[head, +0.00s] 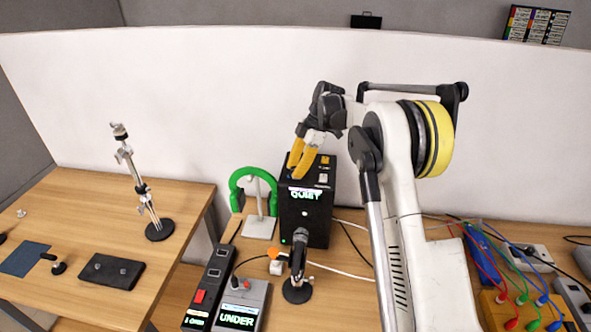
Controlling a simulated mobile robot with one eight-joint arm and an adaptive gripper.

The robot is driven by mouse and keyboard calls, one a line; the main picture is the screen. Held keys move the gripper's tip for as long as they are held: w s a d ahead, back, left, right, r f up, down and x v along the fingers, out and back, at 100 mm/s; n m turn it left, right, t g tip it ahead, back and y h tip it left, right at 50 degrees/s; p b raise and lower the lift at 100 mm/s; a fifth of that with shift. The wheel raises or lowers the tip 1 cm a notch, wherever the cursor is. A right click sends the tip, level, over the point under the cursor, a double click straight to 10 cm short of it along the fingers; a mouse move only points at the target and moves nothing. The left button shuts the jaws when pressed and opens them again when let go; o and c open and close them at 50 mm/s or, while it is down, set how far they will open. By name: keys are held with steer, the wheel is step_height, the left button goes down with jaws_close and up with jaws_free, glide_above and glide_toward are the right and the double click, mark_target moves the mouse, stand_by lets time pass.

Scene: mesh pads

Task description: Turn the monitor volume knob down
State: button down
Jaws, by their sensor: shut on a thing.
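The monitor (305,222) is a black box standing on the right-hand bench, with a lit display reading "QUIET" on its upper front. My gripper (296,168) reaches down from the upper right, its yellow fingers at the left part of the monitor's top. It is shut on what appears to be the volume knob, which the fingers mostly hide. The knob's pointer or setting cannot be made out.
An orange button (325,160) and a pale button (323,178) sit right of the fingers. A microphone (299,262) stands in front of the monitor. A green hoop stand (240,182) is close left. Cables and a wired box (505,310) lie right.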

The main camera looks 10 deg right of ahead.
steer(key=shift+n, duration=0.3)
steer(key=c, duration=1.1)
jaws_free()
steer(key=v, duration=1.2)
steer(key=shift+a, duration=0.15)
